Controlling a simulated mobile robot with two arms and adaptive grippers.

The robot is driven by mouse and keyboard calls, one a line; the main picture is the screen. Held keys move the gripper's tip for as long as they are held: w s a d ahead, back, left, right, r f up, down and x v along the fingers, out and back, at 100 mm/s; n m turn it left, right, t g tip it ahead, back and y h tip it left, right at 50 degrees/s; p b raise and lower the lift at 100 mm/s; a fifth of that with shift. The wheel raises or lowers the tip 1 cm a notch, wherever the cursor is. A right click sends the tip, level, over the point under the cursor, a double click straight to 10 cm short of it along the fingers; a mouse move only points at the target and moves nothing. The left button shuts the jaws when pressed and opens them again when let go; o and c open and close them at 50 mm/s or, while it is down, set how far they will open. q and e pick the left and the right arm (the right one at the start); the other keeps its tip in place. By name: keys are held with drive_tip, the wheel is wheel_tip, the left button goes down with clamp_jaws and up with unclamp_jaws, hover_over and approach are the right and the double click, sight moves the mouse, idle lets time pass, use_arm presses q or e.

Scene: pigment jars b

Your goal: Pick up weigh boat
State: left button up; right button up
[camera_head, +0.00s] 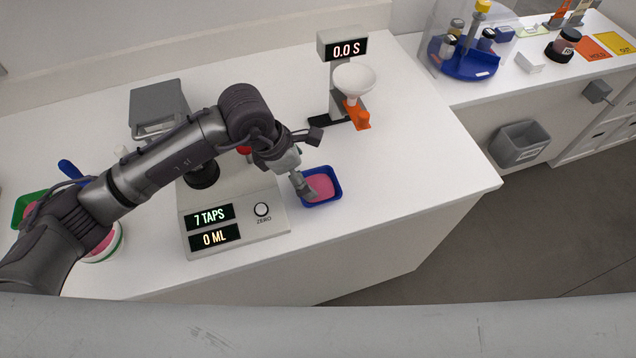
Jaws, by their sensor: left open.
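The weigh boat (336,199) is a small blue square tray with pink powder (321,186) in it. It sits on the white table just right of the scale. My left gripper (308,191) reaches down at the boat's left side, its fingers at or over the left rim. The gripper is open. I cannot tell whether the fingers touch the boat, and the arm hides part of the scale. My right gripper does not show.
The scale (265,232) has displays reading 7 TAPS and 0 ML. A stand (341,46) reading 0.0 S holds a white funnel (354,79) behind the boat. A green tray (22,208) lies far left. The table (420,170) is clear right of the boat.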

sight(321, 189)
use_arm(q)
drive_tip(key=shift+x, duration=0.95)
drive_tip(key=p+x, duration=0.1)
drive_tip(key=x, duration=0.1)
drive_tip(key=p+x, duration=0.2)
drive_tip(key=shift+w+d+f, duration=0.25)
drive_tip(key=shift+d+f, duration=0.1)
drive_tip(key=shift+f, duration=0.25)
drive_tip(key=c, duration=0.9)
